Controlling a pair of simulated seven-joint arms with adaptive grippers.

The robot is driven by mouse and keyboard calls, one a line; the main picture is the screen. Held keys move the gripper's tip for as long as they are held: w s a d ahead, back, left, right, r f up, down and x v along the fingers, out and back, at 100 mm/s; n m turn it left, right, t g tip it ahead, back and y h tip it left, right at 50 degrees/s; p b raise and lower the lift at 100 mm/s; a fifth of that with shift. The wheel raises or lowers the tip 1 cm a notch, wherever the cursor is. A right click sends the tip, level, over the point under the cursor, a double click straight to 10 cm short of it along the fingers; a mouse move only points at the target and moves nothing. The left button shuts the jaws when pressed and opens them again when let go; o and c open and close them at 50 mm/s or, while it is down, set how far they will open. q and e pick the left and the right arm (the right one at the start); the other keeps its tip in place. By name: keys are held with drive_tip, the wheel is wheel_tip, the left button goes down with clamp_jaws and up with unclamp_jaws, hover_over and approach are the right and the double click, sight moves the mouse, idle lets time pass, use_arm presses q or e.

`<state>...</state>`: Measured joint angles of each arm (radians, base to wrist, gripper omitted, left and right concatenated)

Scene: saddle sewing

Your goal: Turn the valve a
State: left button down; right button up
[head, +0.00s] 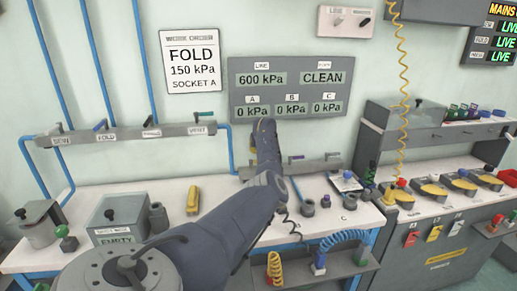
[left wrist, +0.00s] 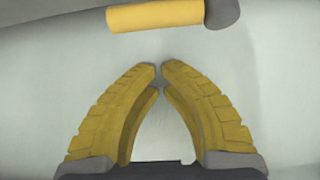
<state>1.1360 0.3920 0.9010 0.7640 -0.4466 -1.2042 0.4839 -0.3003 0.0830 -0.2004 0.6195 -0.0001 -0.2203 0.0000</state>
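My left arm crosses the head view from the lower left and reaches up to the lower valve manifold (head: 318,168) under the gauge panel. It hides the left part of that manifold, and valve a cannot be made out there. Two other levers, one purple (head: 296,158) and one dark (head: 333,155), show to its right. In the left wrist view, my left gripper (left wrist: 160,72) has its yellow fingertips almost together with nothing between them. A yellow bar with a grey round end (left wrist: 155,16) lies beyond the tips, apart from them; whether it is valve a's handle cannot be told. My right gripper is not shown.
The gauge panel (head: 292,102) reads LINE 600 kPa, CLEAN, and 0 kPa for A, B and C. A sign (head: 189,60) reads FOLD 150 kPa SOCKET A. An upper manifold (head: 130,136) carries several levers. Coiled hoses (head: 275,267) stand at the front rack.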

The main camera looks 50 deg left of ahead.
use_arm(q)
drive_tip(key=shift+s+d+f, duration=0.15)
drive_tip(key=shift+s+d, duration=0.15)
drive_tip(key=shift+d, duration=0.3)
drive_tip(key=shift+s+d+f, duration=0.15)
drive_tip(key=shift+s+d, duration=0.2)
drive_tip(key=shift+d, duration=0.2)
drive_tip(key=shift+s+d+f, duration=0.15)
drive_tip(key=shift+s+d, duration=0.15)
drive_tip(key=shift+d, duration=0.3)
drive_tip(key=shift+w, duration=0.1)
